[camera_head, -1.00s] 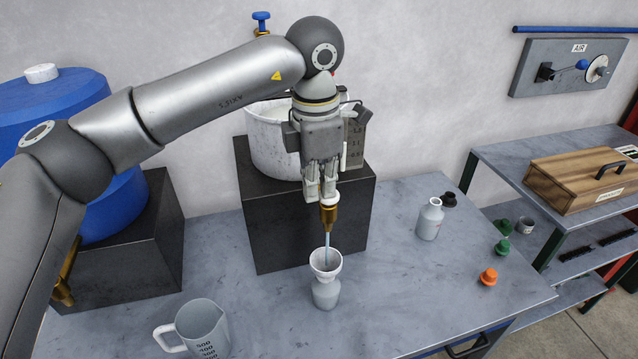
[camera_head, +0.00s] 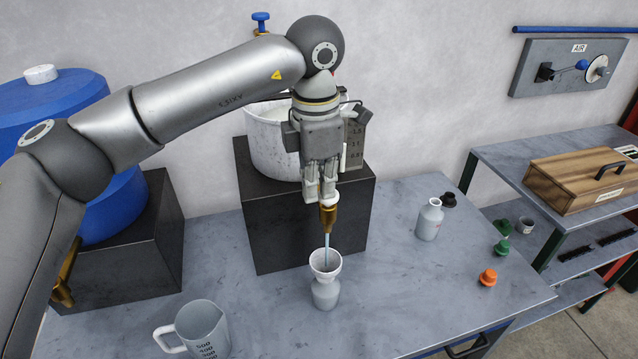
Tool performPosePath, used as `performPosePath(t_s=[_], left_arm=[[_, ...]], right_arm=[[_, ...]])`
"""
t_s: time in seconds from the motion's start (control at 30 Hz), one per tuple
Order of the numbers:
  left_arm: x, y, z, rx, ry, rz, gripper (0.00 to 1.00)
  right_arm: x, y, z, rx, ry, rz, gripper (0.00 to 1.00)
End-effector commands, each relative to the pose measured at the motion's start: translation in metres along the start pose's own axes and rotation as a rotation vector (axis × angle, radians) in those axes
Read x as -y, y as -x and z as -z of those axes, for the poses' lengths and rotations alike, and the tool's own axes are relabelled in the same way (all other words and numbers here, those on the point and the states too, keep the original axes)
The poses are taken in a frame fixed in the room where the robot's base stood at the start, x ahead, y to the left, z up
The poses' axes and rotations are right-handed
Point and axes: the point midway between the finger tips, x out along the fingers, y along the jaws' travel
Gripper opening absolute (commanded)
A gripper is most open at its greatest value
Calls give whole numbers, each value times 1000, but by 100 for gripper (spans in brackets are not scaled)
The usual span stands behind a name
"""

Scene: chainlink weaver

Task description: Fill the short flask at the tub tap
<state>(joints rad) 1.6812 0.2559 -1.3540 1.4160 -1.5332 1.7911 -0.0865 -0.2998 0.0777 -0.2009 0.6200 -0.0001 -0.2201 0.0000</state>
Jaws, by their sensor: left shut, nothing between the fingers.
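A short grey flask (camera_head: 325,294) stands upright on the bench with a white funnel (camera_head: 325,264) in its neck. The white tub (camera_head: 268,145) sits on a black block, partly hidden behind my left arm. Its brass tap (camera_head: 328,216) points down above the funnel, and a thin pale-blue stream (camera_head: 327,246) runs from it into the funnel. My left gripper (camera_head: 322,192) is shut and empty, pointing down at the top of the tap; the tap's handle is hidden behind the fingers. The level inside the flask cannot be seen. My right gripper is not in view.
A second grey flask (camera_head: 429,219) stands to the right, with a black cap (camera_head: 449,200), green caps and an orange cap (camera_head: 488,277) nearby. A measuring jug (camera_head: 203,329) stands front left. A blue barrel (camera_head: 50,100) is at left, a wooden box (camera_head: 580,180) on the right shelf.

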Motion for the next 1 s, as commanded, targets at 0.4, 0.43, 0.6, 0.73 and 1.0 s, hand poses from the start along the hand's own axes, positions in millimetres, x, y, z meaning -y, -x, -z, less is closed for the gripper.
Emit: performPosePath(t_s=[0.4,0.43,0.6,0.73,1.0], left_arm=[[2,92,1,9,2,-10,0],[2,98,1,8,3,-10,0],[2,125,2,9,2,-9,0],[2,134,2,7,1,-8,0],[2,137,2,8,1,-7,0]], right_arm=[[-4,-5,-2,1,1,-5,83],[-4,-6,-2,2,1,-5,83],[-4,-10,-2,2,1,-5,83],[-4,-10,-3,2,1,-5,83],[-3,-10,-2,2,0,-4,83]])
